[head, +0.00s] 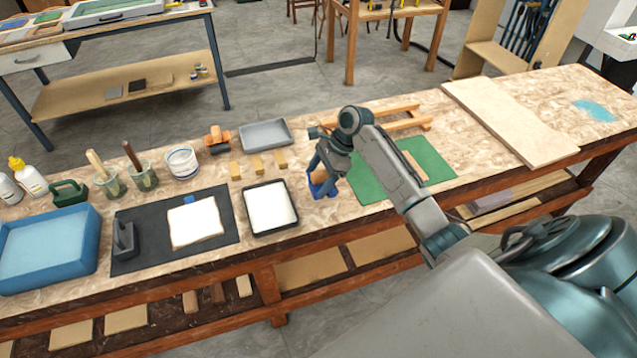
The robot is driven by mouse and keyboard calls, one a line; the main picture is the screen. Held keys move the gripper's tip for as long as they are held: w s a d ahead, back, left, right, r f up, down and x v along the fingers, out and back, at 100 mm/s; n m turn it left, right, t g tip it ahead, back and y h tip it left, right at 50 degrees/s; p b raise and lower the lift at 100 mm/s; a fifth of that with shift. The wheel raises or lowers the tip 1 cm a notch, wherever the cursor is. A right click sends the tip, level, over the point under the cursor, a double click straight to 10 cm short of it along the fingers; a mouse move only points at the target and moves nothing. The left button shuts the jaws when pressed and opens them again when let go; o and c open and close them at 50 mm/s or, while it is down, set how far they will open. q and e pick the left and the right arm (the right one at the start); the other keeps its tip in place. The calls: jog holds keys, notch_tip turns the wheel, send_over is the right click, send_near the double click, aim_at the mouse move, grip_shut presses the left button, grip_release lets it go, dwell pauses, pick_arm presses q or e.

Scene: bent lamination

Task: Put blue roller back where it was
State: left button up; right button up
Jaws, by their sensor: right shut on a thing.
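The blue roller (322,190) has a blue frame with an orange-brown part inside it. It is at my right gripper (323,172), just right of the black-rimmed tray with white contents (270,208). My right gripper is shut on the blue roller, low over the workbench (325,222). The gripper partly hides the roller, and I cannot tell whether the roller touches the bench top. My left gripper is not in view.
A green mat (437,163) lies under my right arm, near a wooden frame (400,124). An orange roller-like tool (217,140), grey tray (265,134) and small wooden blocks (257,163) stand behind the black-rimmed tray. A black mat (150,257) and blue tray (50,282) are left.

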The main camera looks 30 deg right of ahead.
aim_at(319, 188)
notch_tip(319, 188, down, 2)
jog(key=shift+f+p, duration=0.1)
jog(key=shift+p, duration=0.3)
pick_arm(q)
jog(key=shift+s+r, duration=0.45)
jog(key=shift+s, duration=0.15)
pick_arm(e)
jog(key=shift+f, duration=0.35)
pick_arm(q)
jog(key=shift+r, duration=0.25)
pick_arm(e)
jog(key=shift+s+f, duration=0.1)
jog(key=shift+f, duration=0.1)
jog(key=shift+s+a+f+p, duration=0.1)
jog(key=shift+f+p, duration=0.2)
jog(key=shift+p, duration=0.05)
jog(key=shift+c, duration=0.7)
jog(key=shift+f, duration=0.1)
jog(key=shift+c, duration=1)
jog(key=o, duration=0.9)
jog(key=shift+f, duration=0.1)
jog(key=o, duration=0.3)
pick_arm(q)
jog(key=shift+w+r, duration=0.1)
